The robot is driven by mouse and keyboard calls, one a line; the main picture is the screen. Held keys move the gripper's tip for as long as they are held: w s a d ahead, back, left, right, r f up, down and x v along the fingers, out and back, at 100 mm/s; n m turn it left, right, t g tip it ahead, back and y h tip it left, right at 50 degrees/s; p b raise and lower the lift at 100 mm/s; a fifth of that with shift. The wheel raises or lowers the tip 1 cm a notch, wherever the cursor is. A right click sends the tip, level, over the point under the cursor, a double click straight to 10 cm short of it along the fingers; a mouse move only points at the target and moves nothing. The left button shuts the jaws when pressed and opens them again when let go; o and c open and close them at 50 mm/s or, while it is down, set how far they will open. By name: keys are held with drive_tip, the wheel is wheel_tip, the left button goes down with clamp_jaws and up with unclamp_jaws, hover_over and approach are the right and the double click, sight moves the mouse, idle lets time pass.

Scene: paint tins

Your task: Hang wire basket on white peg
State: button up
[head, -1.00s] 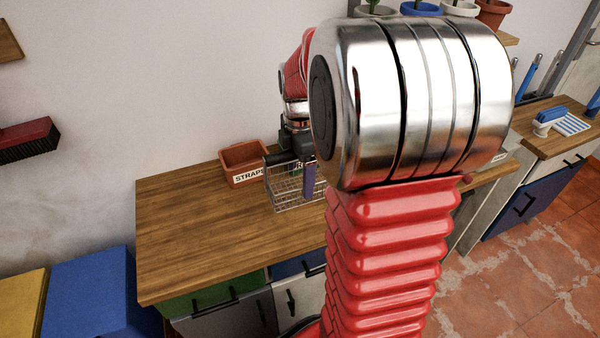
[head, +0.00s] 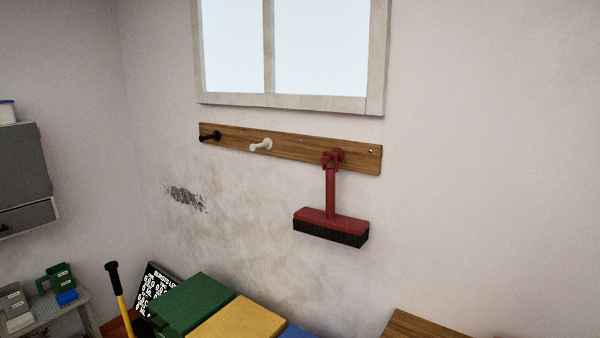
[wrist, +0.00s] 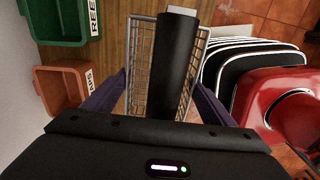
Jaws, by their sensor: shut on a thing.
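The white peg (head: 261,145) sticks out of a wooden rail on the wall in the head view, left of the middle, and is bare. The wire basket (wrist: 139,60) shows in the wrist view, with its thick black handle (wrist: 176,62) running up the picture. My gripper (wrist: 160,84) is shut on the basket, its two purple fingers either side of the handle. Where they touch is partly hidden. Neither basket nor gripper shows in the head view now.
A black peg (head: 210,136) is bare left of the white one. A red brush (head: 331,214) hangs from a red peg to its right. In the wrist view, a green bin (wrist: 58,18) and an orange bin (wrist: 62,86) stand left of the basket.

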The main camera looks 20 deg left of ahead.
idle(0.3)
drive_tip(key=shift+f, duration=4.95)
drive_tip(key=o, duration=0.9)
drive_tip(key=shift+c, duration=0.2)
wheel_tip(320, 180, up, 14)
drive_tip(key=shift+d+f, duration=0.15)
